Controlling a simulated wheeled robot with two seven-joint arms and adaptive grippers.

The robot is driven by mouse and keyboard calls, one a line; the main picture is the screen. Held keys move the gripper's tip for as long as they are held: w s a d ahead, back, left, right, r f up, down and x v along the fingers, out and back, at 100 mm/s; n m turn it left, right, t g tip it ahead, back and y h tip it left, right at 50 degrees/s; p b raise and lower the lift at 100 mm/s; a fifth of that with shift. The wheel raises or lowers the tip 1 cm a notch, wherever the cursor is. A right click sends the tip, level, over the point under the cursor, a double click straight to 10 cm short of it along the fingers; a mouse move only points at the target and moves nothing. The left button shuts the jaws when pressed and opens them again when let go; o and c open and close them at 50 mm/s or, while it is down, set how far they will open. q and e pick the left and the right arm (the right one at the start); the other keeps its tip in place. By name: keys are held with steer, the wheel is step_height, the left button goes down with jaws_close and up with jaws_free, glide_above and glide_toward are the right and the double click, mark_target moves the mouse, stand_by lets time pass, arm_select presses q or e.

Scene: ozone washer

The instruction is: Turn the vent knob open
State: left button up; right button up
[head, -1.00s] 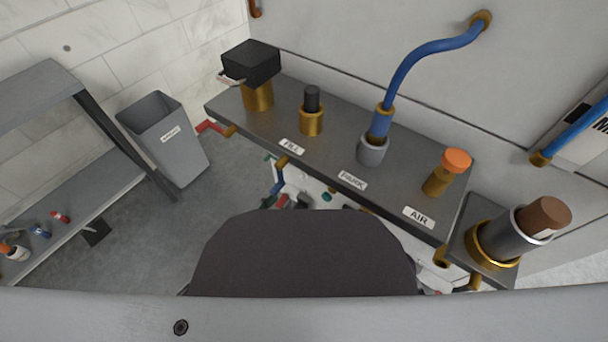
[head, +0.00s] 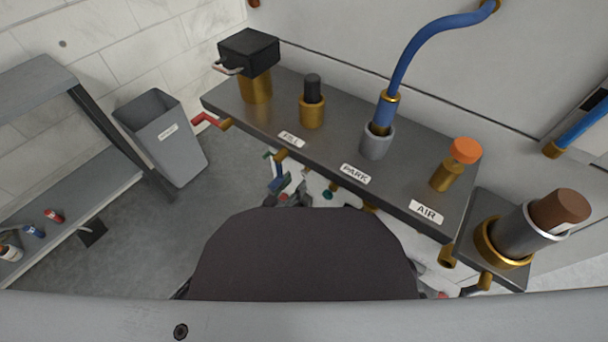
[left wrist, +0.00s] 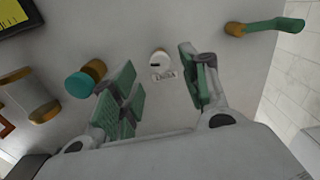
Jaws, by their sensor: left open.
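The vent knob seems to be a small white round knob (left wrist: 160,60) with a dark mark on its face, on the grey panel in the left wrist view. A small label, too small to read surely, sits just below it. My left gripper (left wrist: 158,72) is open, with its green-padded fingers on either side of the knob in the picture. I cannot tell whether they touch it. In the head view my left gripper (head: 288,198) is partly hidden under the shelf and behind my own body. The knob is hidden there. My right gripper is not clearly seen.
A dark shelf (head: 275,117) carries fittings labelled FILL, PARK and AIR. In the left wrist view a teal-capped brass fitting (left wrist: 82,83) is left of the knob and a green-handled lever (left wrist: 270,26) upper right. A grey bin (head: 165,135) stands at left.

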mark_target(302, 175)
arm_select(q)
steer(key=shift+b+x, duration=1.15)
steer(key=shift+x, duration=1.95)
steer(key=shift+c, duration=0.5)
jaws_close()
